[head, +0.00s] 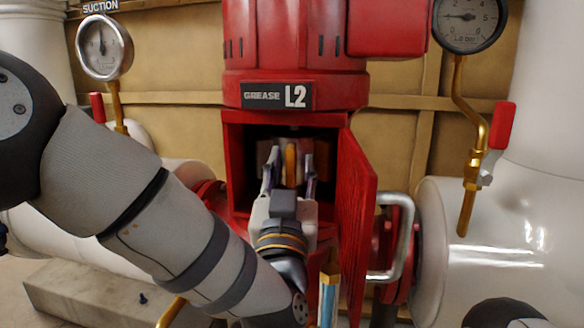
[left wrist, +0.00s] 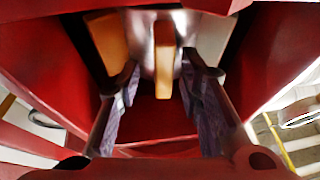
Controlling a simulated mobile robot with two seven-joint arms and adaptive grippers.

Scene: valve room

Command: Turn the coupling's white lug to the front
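The coupling (left wrist: 163,20) is a grey metal shaft piece inside the open red housing marked L2 (head: 295,88). An orange-yellow lug (left wrist: 163,70) faces the front; it also shows in the head view (head: 290,163). A second orange lug (left wrist: 108,42) is to its left in the left wrist view. A pale, whitish lug (left wrist: 214,38) is to its right, partly behind a finger. My left gripper (head: 290,172) reaches into the opening with its fingers apart, one on each side of the front lug. Gaps show between lug and fingers. My right gripper is out of view.
The red door (head: 358,215) stands open right of my left gripper, close to it. The suction gauge (head: 104,47) is at left, another gauge (head: 468,18) at right. A red-handled valve (head: 497,140) and white pipe (head: 500,240) stand at right.

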